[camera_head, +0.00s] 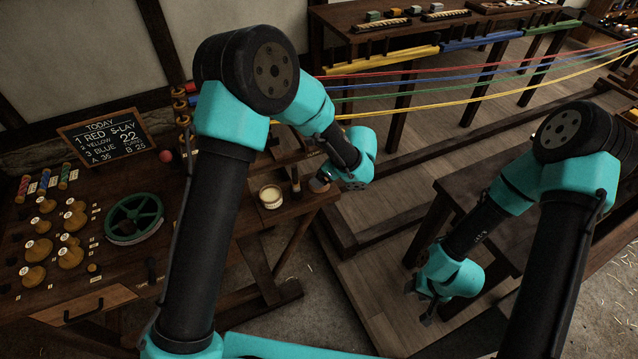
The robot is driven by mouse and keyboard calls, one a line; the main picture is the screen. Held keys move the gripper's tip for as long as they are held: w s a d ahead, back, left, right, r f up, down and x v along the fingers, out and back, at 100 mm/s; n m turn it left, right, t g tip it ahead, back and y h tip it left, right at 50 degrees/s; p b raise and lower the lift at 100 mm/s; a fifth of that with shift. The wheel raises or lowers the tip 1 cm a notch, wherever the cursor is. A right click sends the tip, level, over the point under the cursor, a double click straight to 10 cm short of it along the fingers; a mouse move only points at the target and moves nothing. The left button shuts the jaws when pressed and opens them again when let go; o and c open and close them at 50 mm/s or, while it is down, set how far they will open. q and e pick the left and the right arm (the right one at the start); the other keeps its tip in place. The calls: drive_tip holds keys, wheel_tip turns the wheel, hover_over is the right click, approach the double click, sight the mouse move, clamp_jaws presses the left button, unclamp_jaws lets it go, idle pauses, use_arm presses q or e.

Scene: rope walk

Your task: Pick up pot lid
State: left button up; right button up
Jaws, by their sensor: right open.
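A small pot (270,197) with a pale cream top stands near the right end of the dark wooden bench, in the head view. I cannot clearly pick out a separate pot lid. A small rounded grey-brown piece (319,185) shows at the bench's right edge, beside my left gripper; I cannot tell what it is. My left gripper (330,177) is at that edge, right of the pot, with its jaws largely hidden by the wrist. My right gripper (422,303) is open and empty, low over the floor at the right, well away from the pot.
The bench holds a green reel (134,218), several wooden knobs (72,220) and a chalkboard (105,138). A small dark upright item (296,180) stands right of the pot. Coloured ropes (455,84) stretch across behind my arms. A dark table (490,195) stands at the right.

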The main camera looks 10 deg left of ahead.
use_arm(q)
drive_tip(key=x, duration=0.4)
drive_tip(key=shift+s+f, duration=0.1)
drive_tip(key=shift+f, duration=0.25)
drive_tip(key=shift+c, duration=0.5)
drive_tip(key=c, duration=0.8)
drive_tip(key=shift+r, duration=0.1)
drive_tip(key=shift+r, duration=0.55)
drive_tip(key=shift+s+d+r, duration=0.1)
drive_tip(key=shift+s+r, duration=0.05)
drive_tip(key=shift+r, duration=0.45)
drive_tip(key=shift+s+r, duration=0.2)
drive_tip(key=shift+r, duration=0.4)
drive_tip(key=s, duration=0.5)
drive_tip(key=s+d+r, duration=0.1)
drive_tip(key=s, duration=0.4)
drive_tip(key=s+d, duration=0.1)
drive_tip(key=s, duration=0.4)
drive_tip(key=shift+d+r, duration=0.2)
drive_tip(key=shift+d, duration=0.05)
